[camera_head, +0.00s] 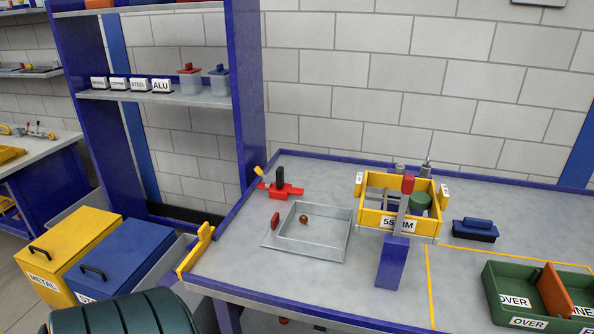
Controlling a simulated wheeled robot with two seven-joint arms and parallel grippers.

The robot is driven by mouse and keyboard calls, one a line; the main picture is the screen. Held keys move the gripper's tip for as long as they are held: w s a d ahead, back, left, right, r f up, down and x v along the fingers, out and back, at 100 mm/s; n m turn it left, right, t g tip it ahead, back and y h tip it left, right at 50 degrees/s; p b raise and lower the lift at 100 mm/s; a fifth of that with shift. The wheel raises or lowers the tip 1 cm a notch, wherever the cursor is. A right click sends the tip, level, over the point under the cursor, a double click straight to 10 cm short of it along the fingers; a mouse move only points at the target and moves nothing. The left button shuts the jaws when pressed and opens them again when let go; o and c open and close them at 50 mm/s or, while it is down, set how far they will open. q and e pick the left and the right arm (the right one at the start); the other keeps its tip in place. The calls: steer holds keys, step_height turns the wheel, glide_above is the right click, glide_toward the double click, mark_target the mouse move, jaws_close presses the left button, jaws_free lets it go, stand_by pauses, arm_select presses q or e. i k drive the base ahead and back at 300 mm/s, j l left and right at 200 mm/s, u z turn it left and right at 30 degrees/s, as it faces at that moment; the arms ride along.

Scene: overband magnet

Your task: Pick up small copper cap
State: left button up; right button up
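A small round reddish-brown piece (304,219), which looks like the copper cap, lies inside a shallow grey metal tray (322,252) on the workbench. It lies near the tray's back wall, left of the middle, and looks apart from the walls. It is too small to make out its shape or which way up it is. Neither of my grippers shows in the head view.
A yellow box frame (398,224) stands right of the tray, with a blue block (392,262) in front. A red clamp-like tool (280,190) lies behind the tray. A green divided bin (515,308) and dark blue box (475,230) are further right.

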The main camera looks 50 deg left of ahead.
mark_target(303, 219)
steer(key=k+j, duration=0.1)
steer(key=j, duration=1.05)
steer(key=k+j, duration=0.15)
steer(key=j, duration=0.4)
steer(key=j+z, duration=0.05)
